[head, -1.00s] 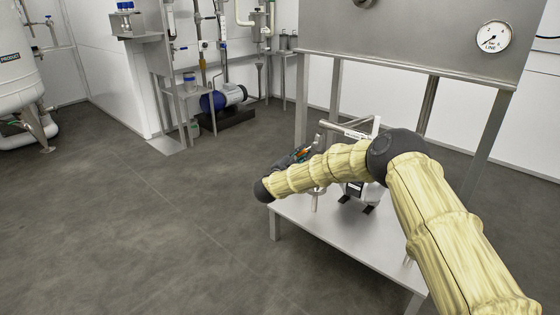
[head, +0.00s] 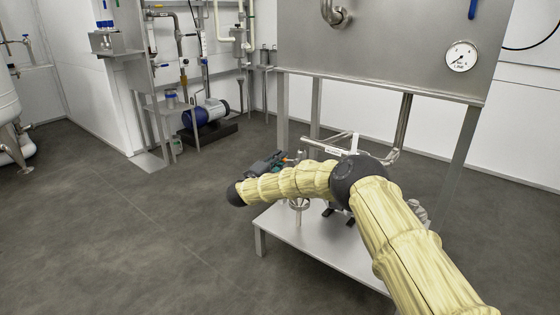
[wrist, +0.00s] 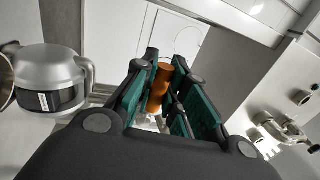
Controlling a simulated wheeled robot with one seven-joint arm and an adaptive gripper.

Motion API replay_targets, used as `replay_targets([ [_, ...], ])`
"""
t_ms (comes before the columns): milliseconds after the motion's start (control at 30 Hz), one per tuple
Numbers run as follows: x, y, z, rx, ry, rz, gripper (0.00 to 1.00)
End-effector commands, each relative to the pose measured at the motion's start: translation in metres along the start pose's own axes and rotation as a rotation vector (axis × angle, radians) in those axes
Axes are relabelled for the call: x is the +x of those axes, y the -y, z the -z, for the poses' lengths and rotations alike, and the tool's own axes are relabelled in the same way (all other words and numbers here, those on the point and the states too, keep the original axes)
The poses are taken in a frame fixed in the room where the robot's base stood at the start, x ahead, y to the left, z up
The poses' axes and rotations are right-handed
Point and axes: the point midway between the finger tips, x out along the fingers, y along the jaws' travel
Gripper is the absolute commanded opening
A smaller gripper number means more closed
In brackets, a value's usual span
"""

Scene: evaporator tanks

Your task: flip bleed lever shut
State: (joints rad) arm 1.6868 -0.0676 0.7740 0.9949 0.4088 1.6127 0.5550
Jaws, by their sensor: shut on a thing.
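The bleed lever shows as an orange, rounded handle (wrist: 160,85) in the wrist view, between the green-padded fingers of my gripper (wrist: 166,78). My gripper is shut on it. In the head view my gripper (head: 268,162) is above the far left part of a low metal table, and a small orange bit (head: 284,157) of the lever shows at its right side. My arm hides much of the fittings behind it. The lever's base and pivot are mostly hidden, so its exact angle cannot be told.
Pipes with a white tag (head: 334,151) run behind my gripper, below a steel tank (head: 385,45) with a gauge (head: 461,56). The wrist view shows a silver, pot-like body (wrist: 50,65) at left. Floor at left is clear.

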Motion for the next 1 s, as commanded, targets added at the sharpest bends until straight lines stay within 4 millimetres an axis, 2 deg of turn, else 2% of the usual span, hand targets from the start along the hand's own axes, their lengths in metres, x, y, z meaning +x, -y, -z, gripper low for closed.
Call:
replay_targets([
  [567,0.0039,0.0024,0.0024,0.031,-0.011,0.001,0.00],
  [600,0.0039,0.0025,0.0024,0.031,-0.011,0.001,0.19],
  [700,0.0032,0.0026,0.0017,0.031,-0.009,0.001,0.36],
  [1000,0.0003,0.0024,-0.0004,0.030,-0.005,0.000,0.36],
])
